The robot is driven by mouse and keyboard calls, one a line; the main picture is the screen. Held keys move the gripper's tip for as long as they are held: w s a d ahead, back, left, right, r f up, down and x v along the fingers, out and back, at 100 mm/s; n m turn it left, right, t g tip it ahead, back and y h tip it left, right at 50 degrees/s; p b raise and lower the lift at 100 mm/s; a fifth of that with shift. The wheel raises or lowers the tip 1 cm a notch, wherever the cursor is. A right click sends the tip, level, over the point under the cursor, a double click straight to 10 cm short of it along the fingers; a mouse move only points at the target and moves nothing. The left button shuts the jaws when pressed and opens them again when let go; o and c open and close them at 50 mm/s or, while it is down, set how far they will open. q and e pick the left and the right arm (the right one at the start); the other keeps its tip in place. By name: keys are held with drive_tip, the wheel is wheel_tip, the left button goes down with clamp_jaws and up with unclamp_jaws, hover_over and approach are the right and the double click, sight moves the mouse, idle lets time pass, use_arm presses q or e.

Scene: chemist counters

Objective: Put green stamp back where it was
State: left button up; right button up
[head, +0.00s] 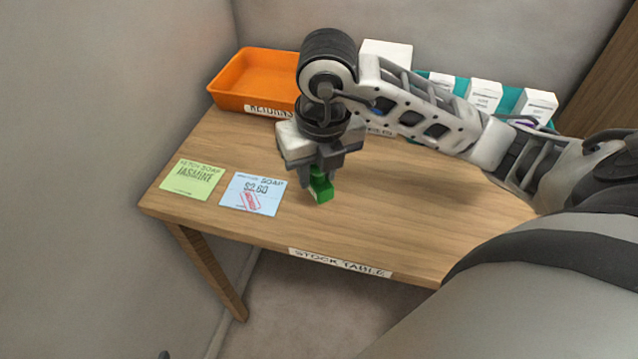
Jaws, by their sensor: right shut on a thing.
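The green stamp (321,190) is a small green block held under my right gripper (318,178). The gripper points down and its fingers are shut on the stamp. The stamp is at or just above the wooden table top, to the right of the blue card; I cannot tell whether it touches the wood. The blue soap card (243,187) carries a price and a red stamp mark. My left gripper is not in view.
The stock table (420,215) has a front label (340,263). An orange returns tray (240,78) stands at the back left. A teal tray (512,97) with several white boxes stands at the back right, partly behind my arm. The table's front middle is clear.

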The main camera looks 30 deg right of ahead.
sight(319, 183)
drive_tip(key=shift+w+d+f, duration=0.3)
drive_tip(key=shift+d+f, duration=0.05)
drive_tip(key=shift+f, duration=0.15)
drive_tip(key=f, duration=0.3)
drive_tip(key=shift+w+d+f, duration=0.1)
drive_tip(key=shift+w+d, duration=0.05)
drive_tip(key=shift+d, duration=0.05)
drive_tip(key=shift+f, duration=0.2)
